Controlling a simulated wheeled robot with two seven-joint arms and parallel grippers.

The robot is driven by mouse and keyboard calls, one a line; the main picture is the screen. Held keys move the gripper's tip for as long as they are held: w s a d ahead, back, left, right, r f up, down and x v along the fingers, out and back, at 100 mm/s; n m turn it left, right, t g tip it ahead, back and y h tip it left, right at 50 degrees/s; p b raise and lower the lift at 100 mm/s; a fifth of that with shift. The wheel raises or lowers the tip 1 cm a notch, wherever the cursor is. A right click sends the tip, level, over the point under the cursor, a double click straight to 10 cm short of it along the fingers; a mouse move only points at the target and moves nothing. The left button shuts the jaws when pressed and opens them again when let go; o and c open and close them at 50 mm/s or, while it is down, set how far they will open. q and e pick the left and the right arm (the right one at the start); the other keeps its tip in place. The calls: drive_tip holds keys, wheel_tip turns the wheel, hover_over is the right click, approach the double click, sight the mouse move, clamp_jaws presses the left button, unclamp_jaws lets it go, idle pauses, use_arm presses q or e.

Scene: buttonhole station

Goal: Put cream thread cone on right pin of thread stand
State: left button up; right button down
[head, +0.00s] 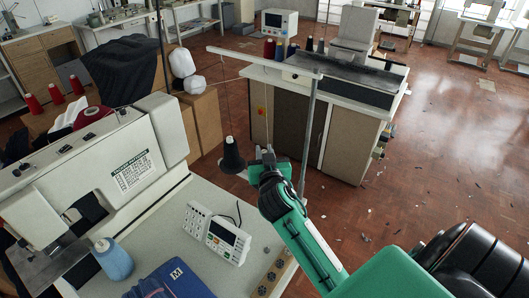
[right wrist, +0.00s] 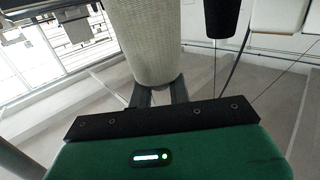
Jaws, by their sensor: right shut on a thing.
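My right gripper (head: 266,156) is beside the thread stand, whose pole (head: 309,130) and pale top bar (head: 265,63) rise above the table. In the right wrist view, the cream thread cone (right wrist: 148,42), pale and ribbed, is between the fingers of my right gripper (right wrist: 158,98), which is shut on it. I cannot make out this cone in the head view. A black thread cone (head: 233,155) stands upright on the stand, just left of the gripper; it also shows in the right wrist view (right wrist: 222,17). The right pin is not distinguishable. My left gripper is not in view.
The sewing machine (head: 110,160) fills the left of the pale table (head: 185,195). A control panel (head: 218,233), a blue thread cone (head: 113,259) and folded blue cloth (head: 172,281) lie nearer. A cabinet (head: 345,140) stands behind the stand, with open floor at right.

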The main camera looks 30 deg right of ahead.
drive_tip(key=shift+f, duration=0.25)
drive_tip(key=c, duration=1.2)
unclamp_jaws()
drive_tip(key=shift+c, duration=0.2)
drive_tip(key=shift+s+a+f+b, duration=0.1)
drive_tip(key=shift+s+a+b, duration=0.15)
drive_tip(key=shift+s+b, duration=0.2)
drive_tip(key=b+v, duration=0.4)
drive_tip(key=v, duration=0.9)
drive_tip(key=shift+w+d, duration=0.1)
